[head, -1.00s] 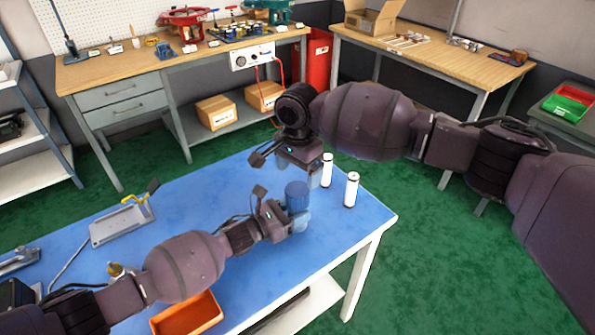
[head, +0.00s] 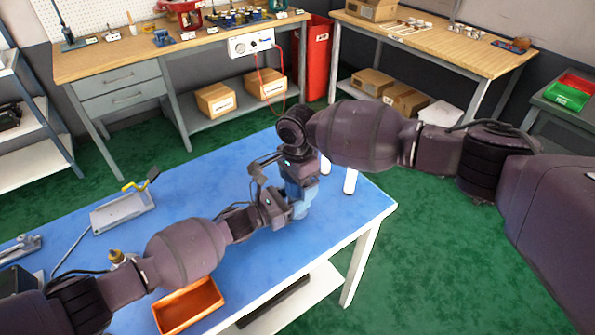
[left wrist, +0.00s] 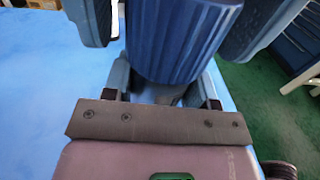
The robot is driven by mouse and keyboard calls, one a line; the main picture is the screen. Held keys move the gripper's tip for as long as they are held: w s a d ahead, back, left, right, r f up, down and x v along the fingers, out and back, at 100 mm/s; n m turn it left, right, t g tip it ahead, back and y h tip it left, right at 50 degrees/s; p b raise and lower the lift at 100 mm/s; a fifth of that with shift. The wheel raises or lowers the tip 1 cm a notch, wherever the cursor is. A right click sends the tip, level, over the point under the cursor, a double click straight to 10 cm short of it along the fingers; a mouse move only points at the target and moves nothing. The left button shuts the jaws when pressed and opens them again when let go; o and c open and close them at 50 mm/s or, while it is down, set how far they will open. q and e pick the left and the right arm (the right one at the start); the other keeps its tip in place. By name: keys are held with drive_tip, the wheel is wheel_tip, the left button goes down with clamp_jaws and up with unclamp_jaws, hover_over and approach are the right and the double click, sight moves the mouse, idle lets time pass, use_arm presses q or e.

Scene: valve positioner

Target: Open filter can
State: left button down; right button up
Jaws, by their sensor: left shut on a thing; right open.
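The filter can is a blue ribbed cylinder (left wrist: 180,45) standing upright in the left wrist view. In the head view it is mostly hidden among the grippers. My left gripper (head: 298,208) is shut on its lower part; its fingers also show low in the left wrist view (left wrist: 165,88). My right gripper (head: 301,178) is open at the can's upper part, with one blue finger on each side of it in the left wrist view (left wrist: 176,25). I cannot tell whether those fingers touch it.
Two white cylinders (head: 350,181) stand behind the grippers, partly hidden by my right arm. An orange bin (head: 187,306), a metal plate with a yellow handle (head: 122,213) and a brass fitting (head: 117,257) are on the blue table (head: 330,228). The table's right front is clear.

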drive_tip(key=shift+f, duration=0.3)
drive_tip(key=shift+c, duration=0.5)
drive_tip(key=c, duration=0.8)
drive_tip(key=n, duration=0.6)
drive_tip(key=shift+n, duration=0.4)
drive_tip(key=shift+c, duration=0.2)
drive_tip(key=o, duration=1)
